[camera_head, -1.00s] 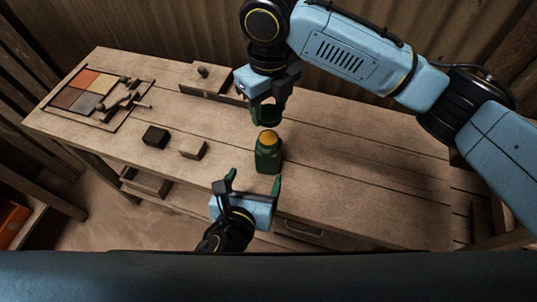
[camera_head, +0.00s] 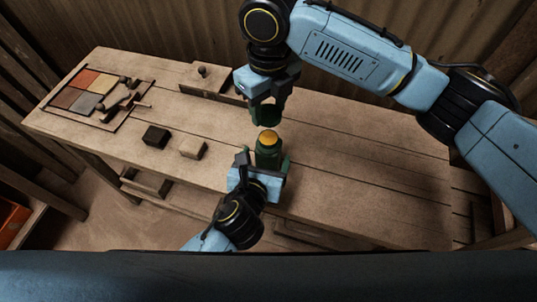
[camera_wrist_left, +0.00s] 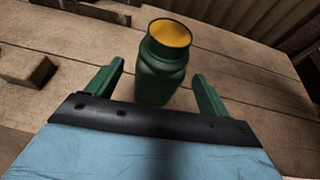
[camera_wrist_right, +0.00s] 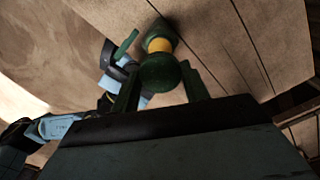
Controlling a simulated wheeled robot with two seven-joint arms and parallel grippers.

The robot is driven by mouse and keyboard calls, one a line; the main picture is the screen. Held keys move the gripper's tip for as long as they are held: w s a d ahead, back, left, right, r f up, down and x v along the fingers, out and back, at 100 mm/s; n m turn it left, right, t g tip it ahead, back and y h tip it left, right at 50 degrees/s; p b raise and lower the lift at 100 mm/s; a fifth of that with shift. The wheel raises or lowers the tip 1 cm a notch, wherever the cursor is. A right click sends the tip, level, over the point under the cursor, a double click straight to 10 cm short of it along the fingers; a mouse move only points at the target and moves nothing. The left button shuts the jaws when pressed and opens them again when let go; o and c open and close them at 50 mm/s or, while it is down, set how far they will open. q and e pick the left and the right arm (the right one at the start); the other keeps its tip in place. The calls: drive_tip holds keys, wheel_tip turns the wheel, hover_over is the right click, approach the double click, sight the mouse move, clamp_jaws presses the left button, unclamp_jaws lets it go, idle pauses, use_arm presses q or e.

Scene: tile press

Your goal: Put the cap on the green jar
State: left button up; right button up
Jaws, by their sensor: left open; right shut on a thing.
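The green jar (camera_head: 268,155) stands upright on the workbench, with yellow-orange contents in its open mouth. It also shows in the left wrist view (camera_wrist_left: 158,80). My left gripper (camera_head: 264,165) is open, its fingers on either side of the jar's body, with gaps visible in the left wrist view. My right gripper (camera_head: 265,114) is shut on the dark green round cap (camera_wrist_right: 160,72). It holds the cap above and a little behind the jar, apart from it. In the head view the cap is hard to tell from the green fingers.
A tray (camera_head: 118,126) with coloured tiles and small tools lies at the far left. A dark block (camera_head: 156,137) and a brown block (camera_head: 193,147) sit left of the jar. A wooden box (camera_head: 207,82) stands at the back. The bench right of the jar is clear.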

use_arm(q)
drive_tip(key=shift+x, duration=2.1)
drive_tip(key=c, duration=1.5)
use_arm(e)
hover_over(268, 137)
drive_tip(key=shift+f, duration=2.5)
drive_tip(key=shift+f, duration=0.1)
drive_tip(key=shift+f, duration=0.8)
drive_tip(key=shift+f, duration=0.55)
